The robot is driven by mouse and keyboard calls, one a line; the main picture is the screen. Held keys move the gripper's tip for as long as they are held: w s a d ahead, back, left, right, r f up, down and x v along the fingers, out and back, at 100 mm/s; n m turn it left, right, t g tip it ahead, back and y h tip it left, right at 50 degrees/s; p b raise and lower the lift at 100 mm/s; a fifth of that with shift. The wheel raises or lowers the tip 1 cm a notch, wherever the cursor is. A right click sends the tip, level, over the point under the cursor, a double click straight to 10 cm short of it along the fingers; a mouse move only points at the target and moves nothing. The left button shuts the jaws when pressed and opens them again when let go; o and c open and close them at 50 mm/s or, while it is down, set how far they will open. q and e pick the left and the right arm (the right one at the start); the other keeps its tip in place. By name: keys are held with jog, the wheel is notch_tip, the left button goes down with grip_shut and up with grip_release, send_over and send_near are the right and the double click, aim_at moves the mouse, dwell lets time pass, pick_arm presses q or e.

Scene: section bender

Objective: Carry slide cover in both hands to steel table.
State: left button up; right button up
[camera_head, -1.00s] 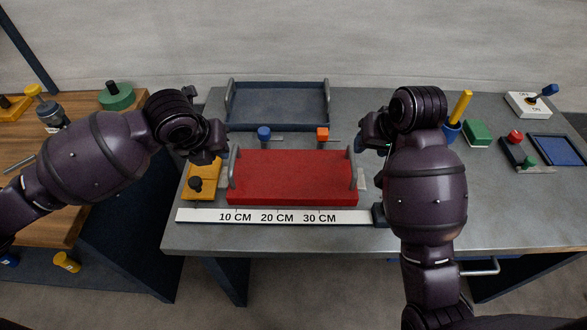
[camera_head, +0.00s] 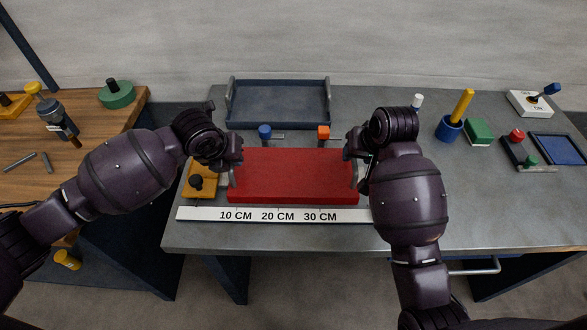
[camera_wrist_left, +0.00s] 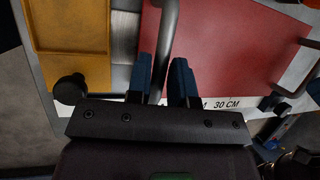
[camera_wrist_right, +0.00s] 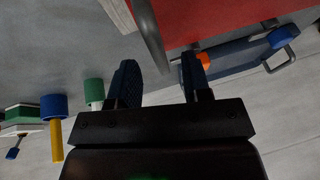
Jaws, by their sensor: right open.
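The slide cover (camera_head: 292,176) is a red block with a grey bar handle at each end, lying flat on the grey steel table (camera_head: 215,238). My left gripper (camera_head: 236,160) is at its left handle. In the left wrist view the handle (camera_wrist_left: 166,40) runs between the blue fingers (camera_wrist_left: 161,78) and fills the narrow gap, so they look shut on it. My right gripper (camera_head: 356,152) is at the right end. In the right wrist view its fingers (camera_wrist_right: 158,80) stand open, with the right handle (camera_wrist_right: 149,35) between the tips and a gap beside it.
A white ruler strip (camera_head: 270,214) lies in front of the cover. A dark blue tray (camera_head: 277,103) is behind it, with blue (camera_head: 265,133) and orange (camera_head: 323,133) knobs between. A yellow block (camera_head: 201,181) is close on the left.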

aim_at(238, 170)
pick_arm(q)
jog(key=shift+x, duration=1.7)
pick_arm(e)
jog(key=shift+x, duration=1.7)
pick_arm(q)
grip_shut()
pick_arm(e)
jog(key=c, duration=0.4)
grip_shut()
pick_arm(q)
jog(key=shift+r, duration=0.1)
